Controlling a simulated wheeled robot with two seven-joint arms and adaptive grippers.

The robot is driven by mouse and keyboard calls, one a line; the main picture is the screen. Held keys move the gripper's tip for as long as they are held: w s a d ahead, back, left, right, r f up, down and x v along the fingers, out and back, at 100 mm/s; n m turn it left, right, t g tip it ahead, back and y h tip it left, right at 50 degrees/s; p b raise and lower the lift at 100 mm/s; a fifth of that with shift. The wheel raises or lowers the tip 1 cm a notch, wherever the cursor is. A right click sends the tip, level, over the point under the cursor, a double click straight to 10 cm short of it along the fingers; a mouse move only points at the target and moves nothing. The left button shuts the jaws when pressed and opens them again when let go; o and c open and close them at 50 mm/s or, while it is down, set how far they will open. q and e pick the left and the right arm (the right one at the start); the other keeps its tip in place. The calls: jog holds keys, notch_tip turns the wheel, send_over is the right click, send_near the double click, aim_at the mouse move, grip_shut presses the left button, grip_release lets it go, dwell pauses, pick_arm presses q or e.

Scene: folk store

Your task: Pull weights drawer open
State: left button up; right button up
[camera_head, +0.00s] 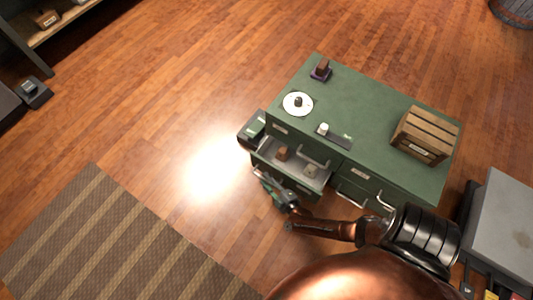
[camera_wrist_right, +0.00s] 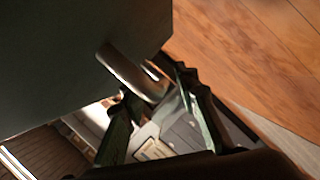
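A green cabinet (camera_head: 375,120) stands in the head view. Its upper left drawer (camera_head: 302,170) is pulled part way out, with a brown block (camera_head: 282,153) and a small pale item (camera_head: 310,170) inside. I cannot read its label. My right gripper (camera_head: 266,182) is at the left part of this drawer's front. In the right wrist view, a metal handle (camera_wrist_right: 128,73) on a dark green front reaches between the fingers of my right gripper (camera_wrist_right: 158,88). The fingers are apart, and I see no firm clamp on the handle. My left gripper is out of view.
A wooden crate (camera_head: 425,134), a white disc (camera_head: 297,104) and small items stand on the cabinet top. A dark box (camera_head: 252,130) adjoins its left end. A striped rug (camera_head: 110,240) lies at lower left. A grey unit (camera_head: 498,230) stands at right. Wood floor is clear at left.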

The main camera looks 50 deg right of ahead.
jog(key=shift+c, duration=0.7)
grip_shut()
jog(key=shift+s, duration=0.1)
